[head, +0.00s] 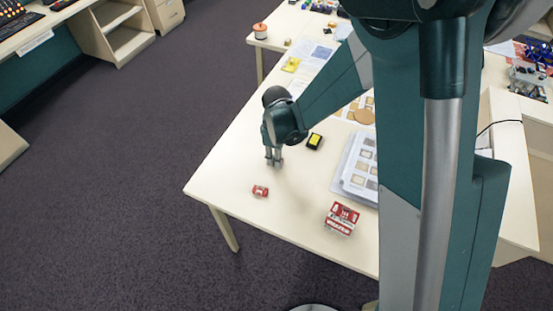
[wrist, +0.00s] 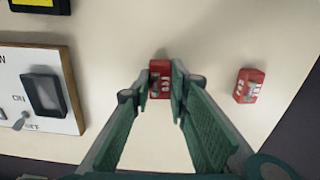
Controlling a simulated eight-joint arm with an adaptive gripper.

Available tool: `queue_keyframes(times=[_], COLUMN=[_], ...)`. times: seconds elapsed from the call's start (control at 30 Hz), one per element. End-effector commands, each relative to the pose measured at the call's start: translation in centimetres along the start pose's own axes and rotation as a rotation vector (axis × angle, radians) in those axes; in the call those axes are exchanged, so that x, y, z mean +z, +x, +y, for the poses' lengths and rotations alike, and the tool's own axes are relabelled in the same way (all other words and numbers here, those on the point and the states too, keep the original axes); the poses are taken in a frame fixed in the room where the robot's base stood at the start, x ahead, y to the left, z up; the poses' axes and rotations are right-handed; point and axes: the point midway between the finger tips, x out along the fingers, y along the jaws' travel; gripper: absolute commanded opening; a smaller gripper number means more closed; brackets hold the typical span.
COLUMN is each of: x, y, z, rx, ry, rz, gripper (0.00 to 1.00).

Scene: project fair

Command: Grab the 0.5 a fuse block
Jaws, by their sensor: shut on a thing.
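My gripper (head: 273,161) reaches down over the near left part of the white table. In the wrist view its green fingers (wrist: 161,88) are closed on the sides of a small red block (wrist: 160,80) with white markings. I cannot tell whether this block touches the table. In the head view it cannot be made out between the fingertips. A second small red block with white markings (wrist: 249,85) lies to the right in the wrist view. One small red block (head: 260,190) lies near the table's left edge in the head view. The ratings on the blocks are too small to read.
In the wrist view a panel with a black rocker switch (wrist: 45,95) is at left. A red and white box (head: 341,218), a yellow and black block (head: 314,141) and a sample tray (head: 345,175) stand on the table (head: 225,175). The front left is mostly bare.

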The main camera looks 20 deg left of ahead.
Motion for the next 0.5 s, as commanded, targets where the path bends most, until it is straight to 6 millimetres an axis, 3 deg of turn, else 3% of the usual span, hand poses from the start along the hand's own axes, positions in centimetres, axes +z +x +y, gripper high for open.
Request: queue_keyframes(times=[0.5], x=[0.0], y=[-5.6], z=[-0.1], rx=[0.000], ry=[0.000], rz=[0.000], gripper=[0.06])
